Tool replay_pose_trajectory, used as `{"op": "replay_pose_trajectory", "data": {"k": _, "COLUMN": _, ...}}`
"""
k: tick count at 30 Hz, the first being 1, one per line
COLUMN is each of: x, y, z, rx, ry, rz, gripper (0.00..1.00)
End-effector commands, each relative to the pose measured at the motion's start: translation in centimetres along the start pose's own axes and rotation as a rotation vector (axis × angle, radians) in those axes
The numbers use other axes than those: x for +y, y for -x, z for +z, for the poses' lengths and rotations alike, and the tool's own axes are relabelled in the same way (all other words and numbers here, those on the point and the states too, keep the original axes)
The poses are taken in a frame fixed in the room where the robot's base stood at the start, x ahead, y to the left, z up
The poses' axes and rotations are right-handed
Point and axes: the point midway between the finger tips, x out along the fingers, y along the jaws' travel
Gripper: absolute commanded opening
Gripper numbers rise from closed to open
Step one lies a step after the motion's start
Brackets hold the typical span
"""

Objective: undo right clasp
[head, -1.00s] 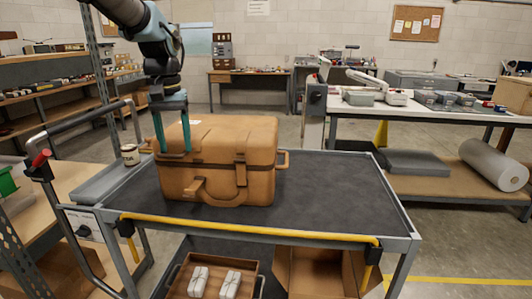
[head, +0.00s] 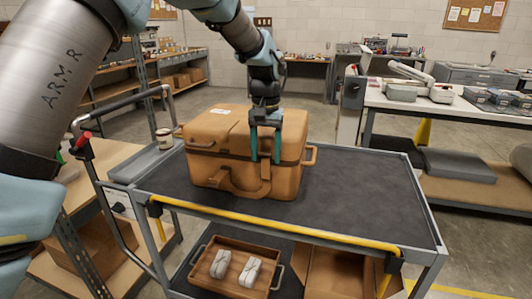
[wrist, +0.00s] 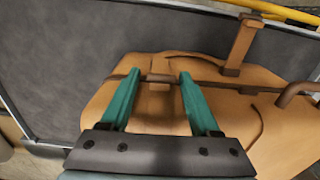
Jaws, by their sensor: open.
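The brown case (head: 215,150) stands shut on the cart, with a dark band along its seam and a carrying handle (head: 238,190) on its front. The right clasp (head: 266,172) is on the front, right of the handle. My gripper (head: 265,160) points down at it, its two teal fingers apart. In the wrist view the open fingertips (wrist: 160,76) lie either side of a short brown bar (wrist: 160,78) at the seam. I cannot tell whether they touch it. A brown strap (wrist: 240,42) sticks out from the case farther right. The fingers partly hide the clasp in the head view.
The cart's dark top (head: 365,195) is clear right of the case. A yellow rail (head: 270,224) runs along its front edge. A tin (head: 164,138) stands left of the case. A tray with two wrapped bundles (head: 236,268) is on the lower shelf.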

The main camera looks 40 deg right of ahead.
Motion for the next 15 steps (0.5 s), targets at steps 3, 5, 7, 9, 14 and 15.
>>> {"op": "replay_pose_trajectory", "data": {"k": 3, "x": -0.01, "y": -0.74, "z": 0.03, "rx": -0.001, "ry": 0.000, "rz": 0.000, "gripper": 0.62}}
{"op": "replay_pose_trajectory", "data": {"k": 5, "x": -0.02, "y": -0.91, "z": 0.04, "rx": 0.000, "ry": 0.000, "rz": 0.000, "gripper": 0.62}}
{"op": "replay_pose_trajectory", "data": {"k": 7, "x": -0.02, "y": -1.00, "z": 0.03, "rx": 0.000, "ry": 0.000, "rz": 0.000, "gripper": 0.62}}
{"op": "replay_pose_trajectory", "data": {"k": 9, "x": -0.03, "y": -1.01, "z": 0.02, "rx": 0.001, "ry": 0.000, "rz": 0.000, "gripper": 0.62}}
{"op": "replay_pose_trajectory", "data": {"k": 14, "x": -0.03, "y": -0.99, "z": 0.02, "rx": 0.001, "ry": 0.000, "rz": 0.000, "gripper": 0.57}}
{"op": "replay_pose_trajectory", "data": {"k": 15, "x": -0.03, "y": -0.99, "z": 0.02, "rx": 0.001, "ry": 0.000, "rz": 0.000, "gripper": 0.52}}
